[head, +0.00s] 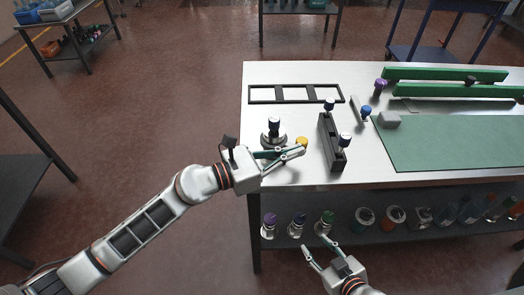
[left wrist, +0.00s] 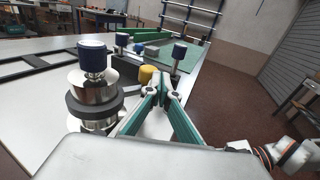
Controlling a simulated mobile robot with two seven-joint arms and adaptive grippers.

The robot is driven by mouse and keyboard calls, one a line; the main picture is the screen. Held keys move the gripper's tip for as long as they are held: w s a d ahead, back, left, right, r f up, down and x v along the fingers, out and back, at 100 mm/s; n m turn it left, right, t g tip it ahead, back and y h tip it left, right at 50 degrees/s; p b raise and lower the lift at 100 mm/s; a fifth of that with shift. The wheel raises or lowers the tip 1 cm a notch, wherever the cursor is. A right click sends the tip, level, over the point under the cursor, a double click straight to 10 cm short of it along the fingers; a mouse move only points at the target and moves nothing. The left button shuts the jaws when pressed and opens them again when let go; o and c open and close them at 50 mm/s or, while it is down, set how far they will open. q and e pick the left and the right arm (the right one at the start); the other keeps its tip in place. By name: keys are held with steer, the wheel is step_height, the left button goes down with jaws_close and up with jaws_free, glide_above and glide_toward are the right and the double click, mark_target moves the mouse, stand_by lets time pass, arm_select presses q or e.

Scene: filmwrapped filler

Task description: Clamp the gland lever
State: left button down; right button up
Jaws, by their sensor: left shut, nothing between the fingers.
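A round metal fitting with a dark collar (head: 273,139) and a dark blue knob stands near the table's left front. It is large at the left of the left wrist view (left wrist: 95,100). A yellow knob (head: 302,142) is just beyond my left fingertips; it also shows in the left wrist view (left wrist: 148,73). I cannot tell which part is the gland lever. My left gripper (head: 300,151) is shut and empty, beside the fitting and over the table; its fingertips meet in the left wrist view (left wrist: 164,80). My right gripper (head: 315,243) is open and empty, low in front of the table.
A dark slotted block (head: 327,140) with two blue-topped knobs stands right of my left gripper. Behind are a black three-window frame (head: 295,94) and a blue knob (head: 366,111). A green mat (head: 440,145) lies right. Several bottles stand on the lower shelf (head: 390,240).

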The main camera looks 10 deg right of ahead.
mark_target(304, 140)
arm_select(q)
steer(key=shift+w+x, duration=0.25)
steer(key=shift+x, duration=0.85)
steer(key=shift+w+d, duration=0.65)
steer(key=shift+w, duration=0.15)
steer(key=shift+w+b, duration=0.15)
steer(key=shift+b, duration=0.15)
